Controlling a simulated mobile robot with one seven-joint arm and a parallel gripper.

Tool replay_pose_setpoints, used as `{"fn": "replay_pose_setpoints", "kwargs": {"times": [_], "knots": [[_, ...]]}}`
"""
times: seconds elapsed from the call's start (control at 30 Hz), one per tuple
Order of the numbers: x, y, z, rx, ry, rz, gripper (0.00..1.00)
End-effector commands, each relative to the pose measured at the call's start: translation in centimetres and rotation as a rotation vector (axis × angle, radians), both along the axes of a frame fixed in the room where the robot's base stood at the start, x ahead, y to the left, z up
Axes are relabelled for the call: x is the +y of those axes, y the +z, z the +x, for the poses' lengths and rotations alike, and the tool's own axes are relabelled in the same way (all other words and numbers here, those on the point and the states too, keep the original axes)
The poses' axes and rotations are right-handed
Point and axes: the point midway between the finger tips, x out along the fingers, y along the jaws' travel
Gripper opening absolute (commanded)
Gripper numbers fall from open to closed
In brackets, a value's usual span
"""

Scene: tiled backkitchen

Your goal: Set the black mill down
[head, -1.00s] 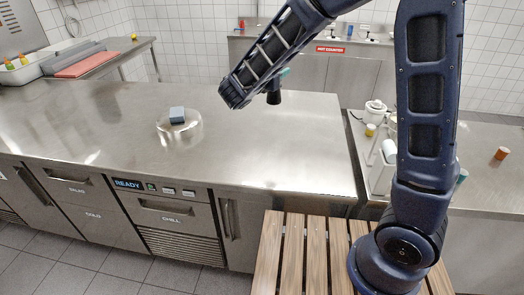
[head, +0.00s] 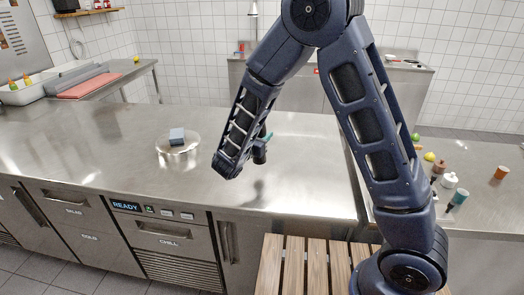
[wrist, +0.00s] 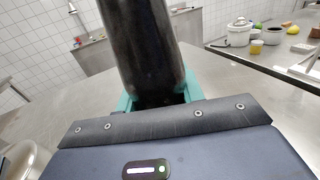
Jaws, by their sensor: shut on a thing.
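The black mill (wrist: 145,45) stands large in the wrist view, held between the teal fingers of my gripper (wrist: 158,103). In the head view the mill (head: 260,152) shows as a small dark shape beside the end of my arm, with a bit of teal finger of my gripper (head: 266,137) at its top. The mill is above the steel counter (head: 310,160), and a dark reflection or shadow shows on the counter below it. I cannot tell whether its base touches the steel. My forearm partly hides the gripper.
The counter around the mill is mostly clear. Bottles and cups, including an orange cup (head: 501,172), stand on the right counter. A slatted wooden surface (head: 300,262) lies in front.

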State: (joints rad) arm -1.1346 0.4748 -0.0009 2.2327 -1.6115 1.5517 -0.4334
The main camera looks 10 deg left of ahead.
Motion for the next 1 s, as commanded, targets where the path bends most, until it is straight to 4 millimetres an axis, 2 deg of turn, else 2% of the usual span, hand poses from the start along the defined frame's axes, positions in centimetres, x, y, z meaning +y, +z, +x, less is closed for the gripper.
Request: {"fn": "replay_pose_setpoints", "kwargs": {"times": [0.1,0.37,0.7,1.0], "knots": [[0.0,-1.7,0.0,0.001,0.0,-0.002,0.07],[0.0,-3.1,0.0,0.0,0.0,-0.001,0.07],[0.0,-6.5,0.0,0.0,0.0,-0.002,0.07],[0.0,-6.6,0.0,-0.001,-0.001,0.0,0.07]]}}
